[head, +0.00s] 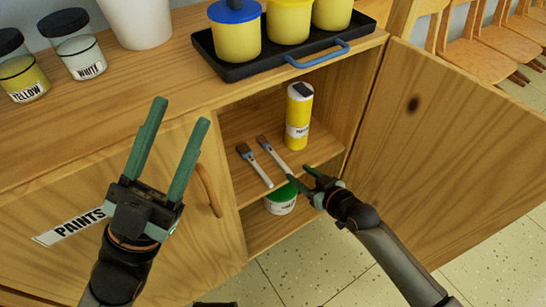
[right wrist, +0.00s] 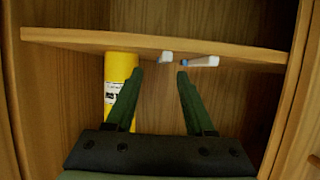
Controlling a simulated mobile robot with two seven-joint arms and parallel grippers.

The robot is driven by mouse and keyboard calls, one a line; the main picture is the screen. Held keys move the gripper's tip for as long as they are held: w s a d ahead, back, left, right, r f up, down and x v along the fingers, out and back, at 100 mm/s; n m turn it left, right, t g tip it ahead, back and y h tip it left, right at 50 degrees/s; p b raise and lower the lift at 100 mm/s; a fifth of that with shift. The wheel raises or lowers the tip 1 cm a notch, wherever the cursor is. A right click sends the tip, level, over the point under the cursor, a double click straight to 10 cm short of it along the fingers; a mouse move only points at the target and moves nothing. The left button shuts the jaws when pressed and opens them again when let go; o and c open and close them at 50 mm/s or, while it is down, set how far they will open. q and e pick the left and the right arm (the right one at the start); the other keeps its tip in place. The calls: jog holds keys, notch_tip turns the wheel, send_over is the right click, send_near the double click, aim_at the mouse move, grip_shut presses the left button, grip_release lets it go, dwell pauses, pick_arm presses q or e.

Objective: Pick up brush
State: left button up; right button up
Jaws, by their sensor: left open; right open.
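Two brushes with grey-brown heads, blue bands and white handles lie side by side on the cabinet's upper shelf (head: 235,187): a left brush (head: 256,167) and a right brush (head: 273,157). Their handle ends point toward the shelf's front edge. My right gripper (head: 299,175) is open and empty at that edge, close to the right brush's handle end. In the right wrist view, one handle end (right wrist: 166,57) shows between the fingertips (right wrist: 160,73), and the other handle (right wrist: 204,61) beside one fingertip. Contact cannot be told. My left gripper (head: 182,110) is open and empty before the closed door.
A green-and-white tub (head: 281,203) is on the level below. The open door (head: 450,160) stands to the right. A black tray (head: 300,56) with yellow pots and several other containers are on the cabinet top.

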aim_at(278, 158)
jog(key=b+x, duration=0.1)
jog(key=x, duration=0.2)
jog(key=w+a+b, duration=0.2)
jog(key=w+a, duration=0.1)
jog(key=shift+a+f, duration=0.1)
jog(key=shift+f, duration=0.3)
jog(key=shift+w+a+b, duration=0.25)
jog(key=shift+w+b, duration=0.1)
pick_arm(q)
jog(key=f, duration=0.4)
jog(key=shift+w+d+f, duration=0.1)
jog(key=shift+d+f, duration=0.15)
jog(key=shift+f, duration=0.1)
pick_arm(e)
grip_shut()
